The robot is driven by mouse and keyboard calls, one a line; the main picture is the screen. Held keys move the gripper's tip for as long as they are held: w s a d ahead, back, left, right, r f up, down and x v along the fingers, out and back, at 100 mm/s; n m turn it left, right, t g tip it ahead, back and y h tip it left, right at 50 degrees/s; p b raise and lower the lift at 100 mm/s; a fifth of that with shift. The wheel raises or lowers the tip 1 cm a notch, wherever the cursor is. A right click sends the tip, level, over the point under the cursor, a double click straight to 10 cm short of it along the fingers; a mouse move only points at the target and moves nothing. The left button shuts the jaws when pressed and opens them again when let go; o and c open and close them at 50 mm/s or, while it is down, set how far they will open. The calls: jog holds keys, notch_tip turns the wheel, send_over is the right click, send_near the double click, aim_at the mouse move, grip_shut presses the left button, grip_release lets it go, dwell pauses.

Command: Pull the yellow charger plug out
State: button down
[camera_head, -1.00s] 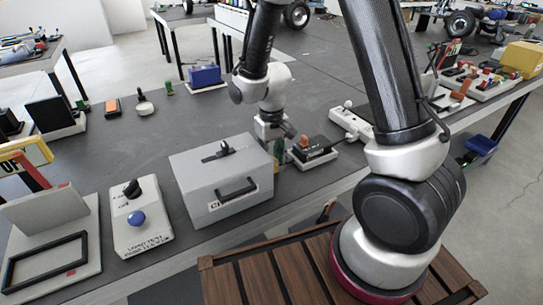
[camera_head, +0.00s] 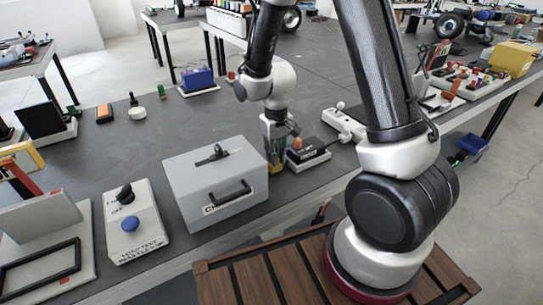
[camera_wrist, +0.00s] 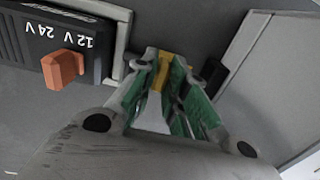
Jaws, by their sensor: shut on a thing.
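The yellow charger plug (camera_wrist: 162,72) shows in the wrist view as a yellow piece between my green-padded fingertips. My gripper (camera_wrist: 160,85) is shut on it, with a finger on either side. In the head view my gripper (camera_head: 274,160) points down in the narrow space between the grey case and the charger. The charger (camera_head: 308,153) is a black box with an orange switch on a pale base; the wrist view shows it (camera_wrist: 50,45) at upper left, marked 12V 24V. Whether the plug still sits in a socket is hidden by my fingers.
The grey case (camera_head: 215,182) with a black handle stands close left of my gripper. A white power strip (camera_head: 343,124) lies just beyond the charger. A load-test box (camera_head: 132,222) stands further left. The table behind the case is mostly clear.

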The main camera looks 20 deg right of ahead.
jog(key=c, duration=1.4)
grip_release()
jog(key=shift+d, duration=0.2)
jog(key=shift+c, duration=0.2)
notch_tip(320, 180, up, 12)
jog(key=s+d+r+m+t, duration=0.1)
jog(key=s+d+r+t, duration=0.1)
jog(key=s+d+r, duration=0.3)
jog(key=s+d+r+m+t, duration=0.1)
jog(key=s+d+r+t, duration=0.1)
jog(key=s+d+r, duration=0.4)
jog(key=s+r, duration=0.4)
jog(key=s, duration=0.4)
jog(key=shift+s+r, duration=0.2)
jog(key=shift+s, duration=0.1)
